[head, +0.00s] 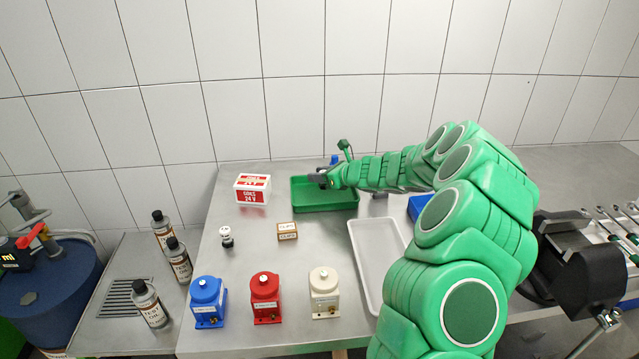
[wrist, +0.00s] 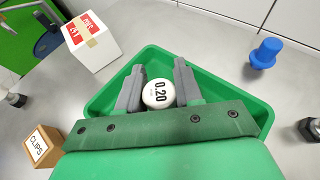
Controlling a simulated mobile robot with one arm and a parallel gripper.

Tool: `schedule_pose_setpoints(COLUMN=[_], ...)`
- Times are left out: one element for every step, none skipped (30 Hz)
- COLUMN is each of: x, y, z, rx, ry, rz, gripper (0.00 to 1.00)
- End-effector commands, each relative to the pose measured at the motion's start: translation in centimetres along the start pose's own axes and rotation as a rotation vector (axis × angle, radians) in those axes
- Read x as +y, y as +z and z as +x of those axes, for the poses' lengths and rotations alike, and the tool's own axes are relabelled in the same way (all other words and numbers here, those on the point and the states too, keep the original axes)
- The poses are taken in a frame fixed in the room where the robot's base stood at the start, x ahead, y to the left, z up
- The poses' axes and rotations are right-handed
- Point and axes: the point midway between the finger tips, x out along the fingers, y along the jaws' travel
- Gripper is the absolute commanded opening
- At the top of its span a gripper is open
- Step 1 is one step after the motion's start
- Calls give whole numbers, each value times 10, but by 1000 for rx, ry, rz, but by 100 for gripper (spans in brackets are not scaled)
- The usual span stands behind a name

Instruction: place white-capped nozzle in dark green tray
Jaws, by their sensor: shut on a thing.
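My gripper (head: 322,180) is over the green tray (head: 325,208) at the back of the table. In the wrist view my gripper (wrist: 159,82) has its two grey fingers shut on a white-capped nozzle (wrist: 158,94), with the round cap marked 0.20 facing the camera. The tray (wrist: 98,103) lies below and around the fingers. The nozzle's lower part is hidden under the cap, so I cannot tell whether it touches the tray floor. Another white-topped nozzle with a dark body (head: 226,237) stands on the table left of the clips box.
A red-and-white box (head: 252,189) stands left of the tray, and a small brown clips box (head: 287,231) in front of it. A blue-capped piece (wrist: 265,53) stands behind the tray. A pale tray (head: 366,275) lies front right. Blue, red (head: 265,298) and cream pumps line the front.

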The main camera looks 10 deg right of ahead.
Motion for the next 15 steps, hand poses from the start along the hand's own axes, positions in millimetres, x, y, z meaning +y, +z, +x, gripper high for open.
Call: schedule_pose_setpoints(x=[-2,-2,-1,-1,-1,-1,-1,-1,-1,-1,-1,-1,-1,-1,-1], y=[-3,-6,-12,-15,-19,-23,-25,-27,-28,-29,-29,-29,-29,-28,-28], z=[3,5,7,8,10,12,13,13,14,14,14,14,14,14,14], rx=[1,1,1,1,0,-1,-1,-1,-2,-2,-2,-2,-2,-2,-2], ry=[0,0,1,1,1,1,1,1,0,0,0,0,0,0,0], rz=[0,0,2,2,2,2,2,1,0,-1,-1,-1,-1,-1,-1], gripper=[4,4,4,4,4,4,4,4,4,4,4,4,4,4,4])
